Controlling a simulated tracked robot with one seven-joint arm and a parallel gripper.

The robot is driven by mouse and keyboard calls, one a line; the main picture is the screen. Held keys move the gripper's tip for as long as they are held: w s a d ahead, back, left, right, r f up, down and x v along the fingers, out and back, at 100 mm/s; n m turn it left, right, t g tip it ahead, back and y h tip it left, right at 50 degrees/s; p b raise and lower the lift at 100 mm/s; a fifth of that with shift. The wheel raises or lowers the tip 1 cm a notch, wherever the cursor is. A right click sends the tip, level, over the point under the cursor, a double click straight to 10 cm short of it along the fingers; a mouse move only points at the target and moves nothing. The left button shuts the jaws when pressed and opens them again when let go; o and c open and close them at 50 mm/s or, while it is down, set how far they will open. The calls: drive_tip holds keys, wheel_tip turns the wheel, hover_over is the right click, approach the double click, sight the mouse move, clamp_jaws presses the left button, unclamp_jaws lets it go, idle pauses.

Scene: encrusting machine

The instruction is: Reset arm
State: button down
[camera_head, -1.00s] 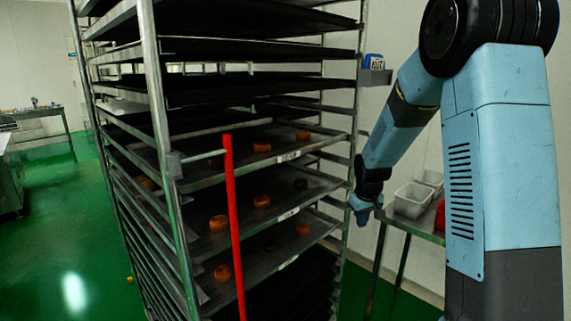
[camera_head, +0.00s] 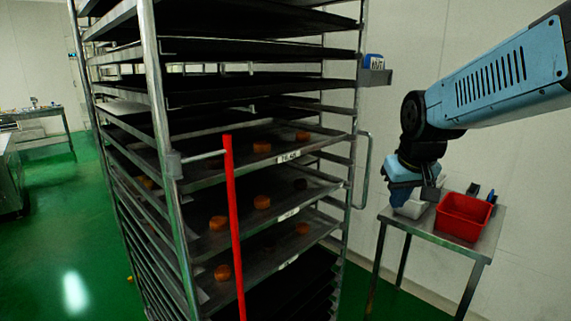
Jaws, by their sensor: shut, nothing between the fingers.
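My arm comes in from the right edge, and its end bends down over a small metal table. My gripper (camera_head: 432,192) is shut and empty, hanging above the left part of that table, in front of the white containers. It is apart from the rack to its left. Parts of my gripper are small and dark here.
A tall metal rack (camera_head: 160,110) with dark trays and several brown round pieces (camera_head: 262,146) fills the middle. The metal table (camera_head: 478,246) holds a red bin (camera_head: 463,216) and white containers (camera_head: 411,208).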

drive_tip(key=s+r+m, duration=0.1)
drive_tip(key=s+r, duration=0.1)
drive_tip(key=s, duration=1)
drive_tip(key=shift+s+a+t, duration=0.25)
drive_tip(key=shift+s+t, duration=0.1)
drive_tip(key=shift+t, duration=0.05)
